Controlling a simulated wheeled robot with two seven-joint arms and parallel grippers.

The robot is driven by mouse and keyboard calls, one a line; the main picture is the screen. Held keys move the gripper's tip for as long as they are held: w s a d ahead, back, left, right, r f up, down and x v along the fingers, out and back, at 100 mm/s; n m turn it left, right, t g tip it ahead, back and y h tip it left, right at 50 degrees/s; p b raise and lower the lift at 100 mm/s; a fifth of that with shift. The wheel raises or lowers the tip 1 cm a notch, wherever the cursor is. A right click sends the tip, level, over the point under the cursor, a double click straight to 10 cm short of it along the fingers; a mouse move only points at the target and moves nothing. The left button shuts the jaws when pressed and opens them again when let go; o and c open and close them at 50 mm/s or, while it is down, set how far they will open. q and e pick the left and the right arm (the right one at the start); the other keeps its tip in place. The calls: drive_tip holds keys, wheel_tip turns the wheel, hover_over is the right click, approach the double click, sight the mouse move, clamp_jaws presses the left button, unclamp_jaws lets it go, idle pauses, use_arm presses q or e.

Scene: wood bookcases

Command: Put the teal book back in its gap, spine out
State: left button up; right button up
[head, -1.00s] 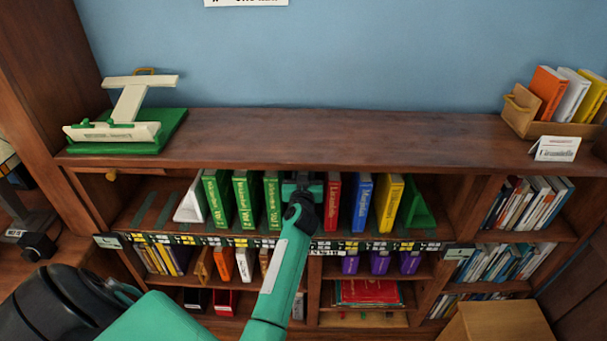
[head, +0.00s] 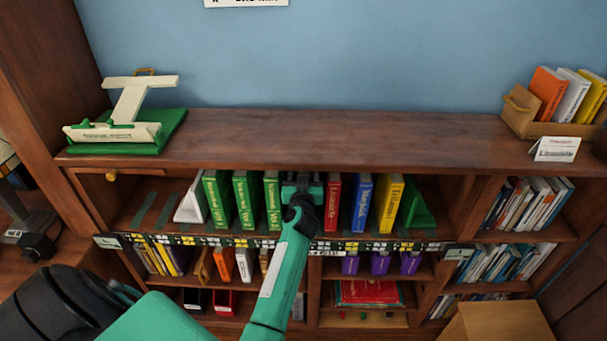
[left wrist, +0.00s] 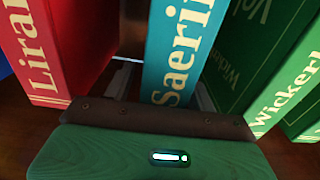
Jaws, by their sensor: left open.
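The teal book (left wrist: 183,45) stands upright on the upper shelf between the red book (left wrist: 52,48) and a dark green book (left wrist: 250,55), spine with pale lettering facing out in the left wrist view. My left gripper (head: 302,186) is at the row in the head view, in front of the teal book, and hides most of it. Its jaws are open, with a grey finger on either side of the teal spine; I cannot tell whether they touch it. My right gripper is not in view.
Several green books (head: 245,200) stand left of my gripper, beside a white bookend (head: 192,203). The red, blue (head: 362,203) and yellow (head: 389,203) books and a green bookend (head: 416,208) stand to the right. A label strip (head: 200,240) runs along the shelf edge.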

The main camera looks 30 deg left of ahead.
use_arm(q)
drive_tip(key=v, duration=1.1)
drive_tip(key=shift+s, duration=0.2)
drive_tip(key=s+d+f+m+g+h, duration=0.1)
drive_tip(key=s+d+f+m+h, duration=0.2)
drive_tip(key=f, duration=0.9)
drive_tip(key=s+d+f+m+h, duration=0.25)
drive_tip(key=d+f, duration=0.25)
drive_tip(key=f, duration=0.6)
drive_tip(key=s+d+f+m+g+h, duration=0.1)
drive_tip(key=s+d+f+m+h, duration=0.2)
drive_tip(key=f, duration=0.9)
drive_tip(key=s+d+f+g+h, duration=0.25)
drive_tip(key=s+f+g, duration=0.35)
drive_tip(key=s+f, duration=1.15)
drive_tip(key=s+a+f+g, duration=0.1)
drive_tip(key=s+f+g, duration=0.1)
drive_tip(key=s, duration=0.6)
drive_tip(key=s+a+f+g+y, duration=0.1)
drive_tip(key=s+f+g, duration=0.1)
drive_tip(key=s, duration=0.6)
drive_tip(key=s+a+f+g, duration=0.1)
drive_tip(key=s+f, duration=0.3)
drive_tip(key=s, duration=0.5)
drive_tip(key=shift+a+f+g, duration=0.3)
drive_tip(key=shift+f+g, duration=0.05)
drive_tip(key=shift+g, duration=0.25)
